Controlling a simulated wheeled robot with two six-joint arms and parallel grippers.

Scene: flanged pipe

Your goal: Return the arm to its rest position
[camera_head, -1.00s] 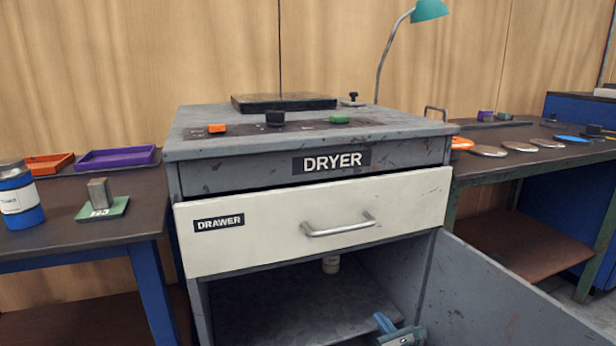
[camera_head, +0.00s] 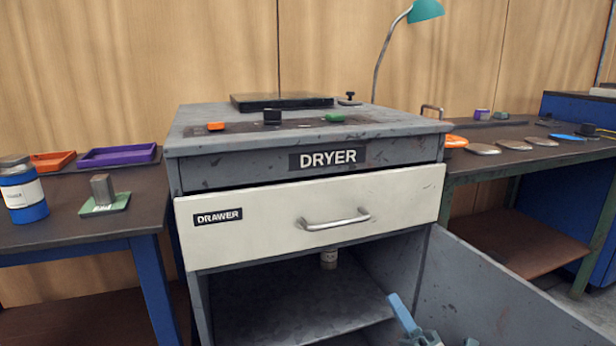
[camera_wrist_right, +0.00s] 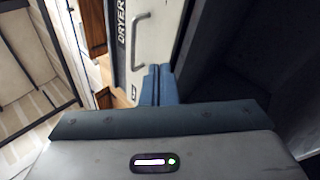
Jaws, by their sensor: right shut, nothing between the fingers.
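My right gripper (camera_head: 402,312) shows at the bottom of the head view, its blue fingers in front of the open lower compartment of the dryer (camera_head: 310,134). In the right wrist view the fingers (camera_wrist_right: 158,84) are shut together with nothing between them. The dryer's white drawer (camera_head: 270,228) with its metal handle (camera_head: 335,220) is above the gripper, and the gripper is apart from the handle. The drawer handle also shows in the right wrist view (camera_wrist_right: 105,55). My left gripper is not in the head view.
The dryer's lower door (camera_head: 500,290) hangs open to the right, close to my right arm. A workbench (camera_head: 60,228) stands at the left with a blue jar (camera_head: 22,192) and trays. Another bench (camera_head: 500,165) with discs is at the right.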

